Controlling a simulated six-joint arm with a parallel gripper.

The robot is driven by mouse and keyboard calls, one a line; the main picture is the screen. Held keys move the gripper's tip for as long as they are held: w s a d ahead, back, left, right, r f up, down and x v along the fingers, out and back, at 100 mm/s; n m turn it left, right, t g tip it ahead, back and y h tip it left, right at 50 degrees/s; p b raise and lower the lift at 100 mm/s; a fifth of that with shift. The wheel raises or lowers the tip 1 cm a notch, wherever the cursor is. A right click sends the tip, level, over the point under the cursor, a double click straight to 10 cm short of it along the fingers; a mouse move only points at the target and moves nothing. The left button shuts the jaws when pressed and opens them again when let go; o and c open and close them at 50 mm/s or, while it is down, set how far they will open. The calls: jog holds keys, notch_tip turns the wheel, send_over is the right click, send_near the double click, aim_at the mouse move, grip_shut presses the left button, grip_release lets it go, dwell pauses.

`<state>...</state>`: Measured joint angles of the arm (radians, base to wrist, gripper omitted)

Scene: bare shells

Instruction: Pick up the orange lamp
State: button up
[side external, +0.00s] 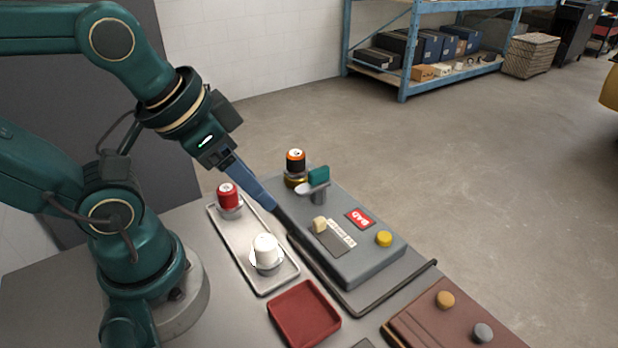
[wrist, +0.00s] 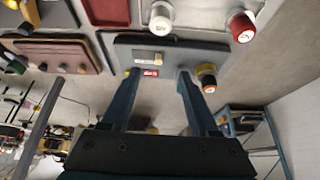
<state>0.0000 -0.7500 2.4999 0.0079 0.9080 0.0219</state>
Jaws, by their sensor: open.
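The orange lamp (side external: 295,158), an orange and black can shape on a gold base, stands at the far end of the grey box (side external: 365,262). In the wrist view the orange lamp (wrist: 206,73) is just right of the right finger, outside the jaws. My gripper (side external: 280,217) is open and reaches over the near side of the grey box, nearer the camera than the lamp. In the wrist view my gripper (wrist: 157,76) has its fingers apart, with a red label (wrist: 150,73) on the box showing between them.
A metal tray (side external: 238,248) holds a red lamp (side external: 228,194) and a white lamp (side external: 266,247). A teal-topped lever (side external: 318,177) stands close beside the orange lamp. A red tray (side external: 304,314) and a brown case (side external: 425,325) lie nearer the camera.

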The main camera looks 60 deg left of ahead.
jog(key=s+a+f+m+g+y, duration=0.2)
jog(key=a+f+m+g+y, duration=0.15)
jog(key=a+m, duration=0.3)
jog(key=m+t+y, duration=0.7)
jog(key=m, duration=1.3)
send_near(295, 155)
jog(key=shift+n, duration=0.25)
jog(key=x, duration=0.4)
jog(key=shift+w+a+r, duration=0.15)
jog(key=shift+a, duration=0.15)
jog(key=shift+f+x, duration=0.15)
jog(key=shift+x, duration=1.45)
jog(key=shift+f+x, duration=0.1)
jog(key=shift+x, duration=1.5)
jog(key=shift+d, duration=0.15)
grip_shut()
